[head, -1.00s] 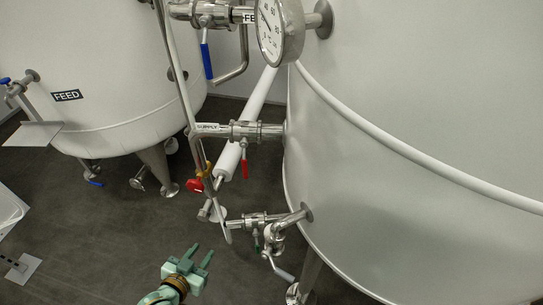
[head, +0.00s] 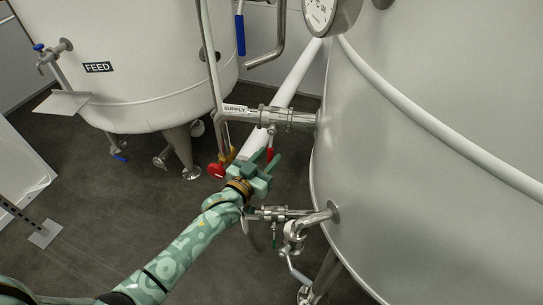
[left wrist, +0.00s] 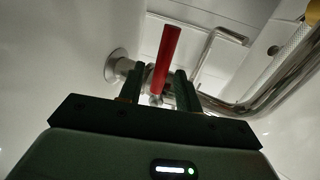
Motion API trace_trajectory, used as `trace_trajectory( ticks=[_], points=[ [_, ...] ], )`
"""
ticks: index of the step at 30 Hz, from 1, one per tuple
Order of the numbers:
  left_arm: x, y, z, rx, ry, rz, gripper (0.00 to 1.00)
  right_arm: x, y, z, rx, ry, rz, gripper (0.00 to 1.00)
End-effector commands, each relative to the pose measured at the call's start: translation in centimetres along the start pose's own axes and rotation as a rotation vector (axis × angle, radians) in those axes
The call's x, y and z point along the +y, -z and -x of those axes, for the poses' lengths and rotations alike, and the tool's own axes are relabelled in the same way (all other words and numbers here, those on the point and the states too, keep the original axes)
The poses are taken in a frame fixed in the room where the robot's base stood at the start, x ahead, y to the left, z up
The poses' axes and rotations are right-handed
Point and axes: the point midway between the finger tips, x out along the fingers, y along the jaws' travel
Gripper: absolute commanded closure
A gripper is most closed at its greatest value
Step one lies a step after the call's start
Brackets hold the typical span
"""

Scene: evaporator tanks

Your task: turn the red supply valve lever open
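In the left wrist view the red lever (left wrist: 168,58) shows between the two open fingers (left wrist: 158,82), with a visible gap on both sides. I cannot tell how deep it lies between them. My right gripper is not in view.
A large tank (head: 430,170) curves close on the right. The FEED tank (head: 130,90) stands at the back left. A red knob (head: 216,170) sits left of my gripper. A lower valve and pipe (head: 285,215) are just below it. Grey floor is open below left.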

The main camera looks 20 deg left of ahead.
Motion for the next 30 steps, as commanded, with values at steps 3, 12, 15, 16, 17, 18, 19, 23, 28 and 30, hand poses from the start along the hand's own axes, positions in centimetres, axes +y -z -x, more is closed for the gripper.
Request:
trace_trajectory(
  ticks=[3, 12, 15, 16, 17, 18, 19, 23, 28, 30],
  points=[
    [0.0, -0.3, -1.4, -0.002, 0.000, 0.000, 0.66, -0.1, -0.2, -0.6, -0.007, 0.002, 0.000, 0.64],
    [0.0, 0.0, -2.1, -0.001, 0.000, -0.001, 0.66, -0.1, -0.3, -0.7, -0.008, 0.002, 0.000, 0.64],
    [0.0, 0.0, -2.1, -0.001, 0.000, -0.001, 0.71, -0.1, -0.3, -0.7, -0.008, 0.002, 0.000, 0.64],
    [0.0, 0.0, -2.1, -0.001, 0.000, -0.001, 0.80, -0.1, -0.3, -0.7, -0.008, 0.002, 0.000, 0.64],
    [0.0, 0.0, -2.1, -0.001, 0.000, -0.001, 0.88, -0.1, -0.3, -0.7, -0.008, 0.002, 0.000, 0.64],
    [0.0, 0.0, -2.1, -0.001, 0.000, -0.001, 0.99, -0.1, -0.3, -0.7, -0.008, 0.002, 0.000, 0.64],
    [0.0, 0.0, -2.1, -0.001, 0.000, -0.001, 1.00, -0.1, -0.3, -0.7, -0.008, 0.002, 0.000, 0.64],
    [0.0, 0.0, -2.1, -0.001, 0.000, -0.001, 1.00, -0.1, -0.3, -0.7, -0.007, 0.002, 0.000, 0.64],
    [-0.1, 0.1, -2.0, -0.008, 0.000, -0.020, 1.00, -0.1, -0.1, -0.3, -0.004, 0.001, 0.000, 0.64],
    [-0.3, 0.2, -2.0, -0.016, 0.000, -0.040, 1.00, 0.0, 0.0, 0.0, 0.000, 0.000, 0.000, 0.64]
  ],
)
